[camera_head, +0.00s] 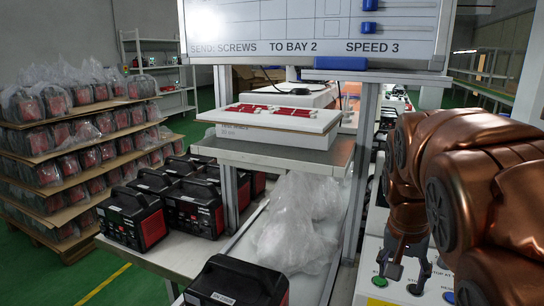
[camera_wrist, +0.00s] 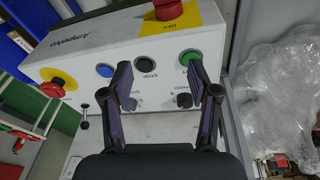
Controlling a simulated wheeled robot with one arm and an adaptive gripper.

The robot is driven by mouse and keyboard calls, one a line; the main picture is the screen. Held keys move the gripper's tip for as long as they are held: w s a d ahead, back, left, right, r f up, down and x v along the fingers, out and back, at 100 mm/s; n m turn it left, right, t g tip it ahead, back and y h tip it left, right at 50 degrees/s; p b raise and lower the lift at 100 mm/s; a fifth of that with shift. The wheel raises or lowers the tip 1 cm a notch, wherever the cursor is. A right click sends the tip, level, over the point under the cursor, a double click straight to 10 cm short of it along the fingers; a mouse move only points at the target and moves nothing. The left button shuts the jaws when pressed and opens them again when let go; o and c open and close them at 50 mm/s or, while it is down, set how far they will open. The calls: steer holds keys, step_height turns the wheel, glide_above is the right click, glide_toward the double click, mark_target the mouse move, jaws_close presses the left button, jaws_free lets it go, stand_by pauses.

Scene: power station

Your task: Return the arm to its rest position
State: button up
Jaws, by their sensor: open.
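My copper-coloured arm (camera_head: 480,190) fills the right side of the head view, folded, with its end pointing down. My gripper (camera_head: 405,276) hangs at the arm's lower end, in front of a white control box (camera_head: 372,262). In the wrist view my gripper (camera_wrist: 159,75) is open, with its two dark fingers apart and nothing between them. Behind the fingers the box shows a blue button (camera_wrist: 105,70), a black button (camera_wrist: 147,62) marked STOP and a green button (camera_wrist: 190,57). I cannot tell whether a fingertip touches the box.
A red button (camera_wrist: 52,88) sticks out on yellow at the box's left end. A metal stand (camera_head: 270,152) with a whiteboard (camera_head: 318,28) rises left of my arm. Clear plastic bags (camera_head: 290,235) lie beside it. Black-and-red units (camera_head: 132,217) stand on a table. Green floor is open at lower left.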

steer(key=s+a+f+n+g+y, duration=0.15)
steer(key=s+f, duration=0.25)
steer(key=s, duration=0.4)
steer(key=s+a+f+n+g, duration=0.1)
steer(key=s+a+f+n, duration=0.25)
steer(key=s, duration=0.45)
steer(key=s+a+f+n+g+y, duration=0.1)
steer(key=s+a+f+n+g, duration=0.1)
steer(key=s+f, duration=0.45)
step_height(320, 180, up, 15)
steer(key=t+p, duration=0.1)
steer(key=p, duration=1.1)
steer(key=shift+s+d+p, duration=0.15)
steer(key=shift+s+p, duration=0.15)
steer(key=shift+s, duration=0.05)
